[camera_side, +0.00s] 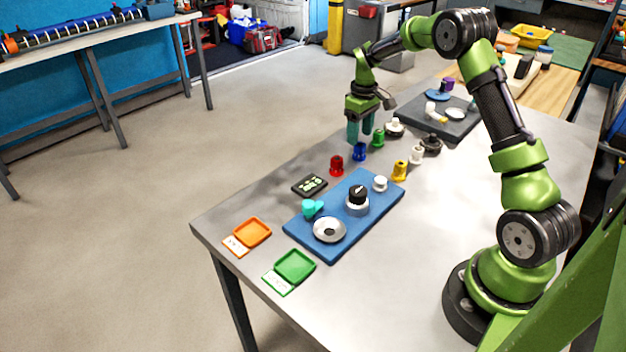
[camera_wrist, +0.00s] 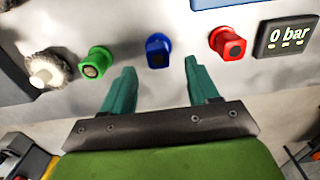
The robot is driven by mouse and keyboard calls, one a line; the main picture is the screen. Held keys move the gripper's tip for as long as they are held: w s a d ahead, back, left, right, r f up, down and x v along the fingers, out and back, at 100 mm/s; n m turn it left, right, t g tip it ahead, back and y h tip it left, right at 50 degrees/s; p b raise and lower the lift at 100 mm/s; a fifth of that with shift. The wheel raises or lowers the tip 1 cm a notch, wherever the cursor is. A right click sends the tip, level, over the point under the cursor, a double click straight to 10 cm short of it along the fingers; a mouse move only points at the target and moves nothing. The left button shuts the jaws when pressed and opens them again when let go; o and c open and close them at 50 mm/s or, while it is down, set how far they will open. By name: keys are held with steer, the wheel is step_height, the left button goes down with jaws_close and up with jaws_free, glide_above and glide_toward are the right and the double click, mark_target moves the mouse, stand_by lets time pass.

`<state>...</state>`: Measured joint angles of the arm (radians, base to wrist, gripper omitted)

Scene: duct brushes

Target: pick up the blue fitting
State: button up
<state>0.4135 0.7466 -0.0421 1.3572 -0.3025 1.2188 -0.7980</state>
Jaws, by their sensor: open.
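The blue fitting (camera_side: 360,151) stands on the grey table between the red fitting (camera_side: 336,165) and the green fitting (camera_side: 378,138). In the wrist view the blue fitting (camera_wrist: 158,50) is at top middle, just beyond the gap between the fingertips. The green fitting (camera_wrist: 97,62) is to its left and the red fitting (camera_wrist: 228,43) to its right. My gripper (camera_side: 360,136) has teal fingers pointing down, just above and behind the blue fitting in the side view. In the wrist view my gripper (camera_wrist: 161,80) is open with nothing between its fingers.
A blue board (camera_side: 290,228) with a knob and a round dish lies nearer the front. Yellow (camera_side: 399,171) and white (camera_side: 417,155) fittings stand to the right. Orange (camera_side: 253,232) and green (camera_side: 296,266) trays sit at the front corner.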

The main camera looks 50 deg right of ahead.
mark_target(360, 144)
step_height(360, 144, down, 5)
steer(key=shift+s+d+f, duration=0.1)
steer(key=shift+s, duration=0.05)
steer(key=shift+c, duration=0.2)
jaws_close()
